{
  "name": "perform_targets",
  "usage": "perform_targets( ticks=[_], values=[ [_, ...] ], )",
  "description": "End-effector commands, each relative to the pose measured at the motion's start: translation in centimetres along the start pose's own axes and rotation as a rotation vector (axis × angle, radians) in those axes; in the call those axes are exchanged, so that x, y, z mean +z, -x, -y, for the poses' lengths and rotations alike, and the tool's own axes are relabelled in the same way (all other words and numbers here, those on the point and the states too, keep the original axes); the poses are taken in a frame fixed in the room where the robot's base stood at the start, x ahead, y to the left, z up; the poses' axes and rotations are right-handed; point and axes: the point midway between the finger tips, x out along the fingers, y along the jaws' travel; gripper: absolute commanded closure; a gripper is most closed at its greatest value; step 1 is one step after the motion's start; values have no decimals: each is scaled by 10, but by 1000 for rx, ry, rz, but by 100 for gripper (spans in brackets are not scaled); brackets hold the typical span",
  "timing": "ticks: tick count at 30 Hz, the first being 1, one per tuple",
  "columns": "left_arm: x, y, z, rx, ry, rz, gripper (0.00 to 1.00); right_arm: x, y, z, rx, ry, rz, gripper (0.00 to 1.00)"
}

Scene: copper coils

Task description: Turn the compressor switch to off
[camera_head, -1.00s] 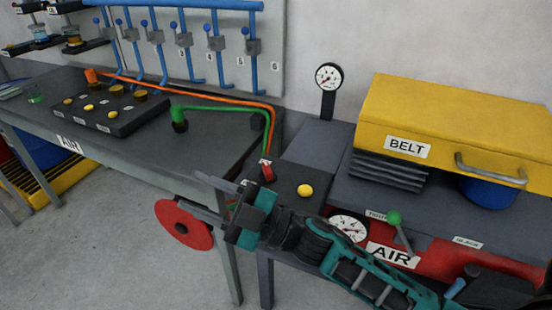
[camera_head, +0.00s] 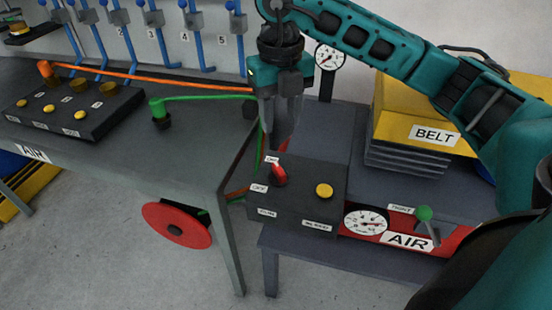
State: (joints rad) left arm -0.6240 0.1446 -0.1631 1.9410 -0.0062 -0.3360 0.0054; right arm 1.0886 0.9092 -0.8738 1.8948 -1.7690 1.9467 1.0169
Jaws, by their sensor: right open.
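The compressor switch is a red lever (camera_head: 278,175) on top of a dark control box (camera_head: 295,205). A label reading OFF (camera_head: 260,188) lies to its left, and another small label sits just behind it. The lever leans up and to the left, toward the rear label. My right gripper (camera_head: 279,140) points down just above and behind the lever, its fingers open and close to it. I cannot tell whether a finger touches the lever. My left gripper is out of view.
A yellow button (camera_head: 324,190) is on the same box. A pressure gauge (camera_head: 366,223), a green-knobbed lever (camera_head: 424,214) and a red AIR tank (camera_head: 460,238) are to the right. A yellow BELT box (camera_head: 395,125) stands behind. Green and orange hoses (camera_head: 200,98) run left.

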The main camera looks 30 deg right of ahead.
Motion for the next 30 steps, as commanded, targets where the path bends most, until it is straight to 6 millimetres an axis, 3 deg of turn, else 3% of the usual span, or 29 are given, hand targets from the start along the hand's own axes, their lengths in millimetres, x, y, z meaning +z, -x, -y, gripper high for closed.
perform_targets(
  ticks=[16,22,30],
  values=[
    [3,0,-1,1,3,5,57,-2,-102,-2,4,6,-6,57],
    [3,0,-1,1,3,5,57,-2,-120,-2,5,6,-4,57],
    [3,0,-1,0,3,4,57,-1,-123,-2,6,7,-3,57]
  ],
)
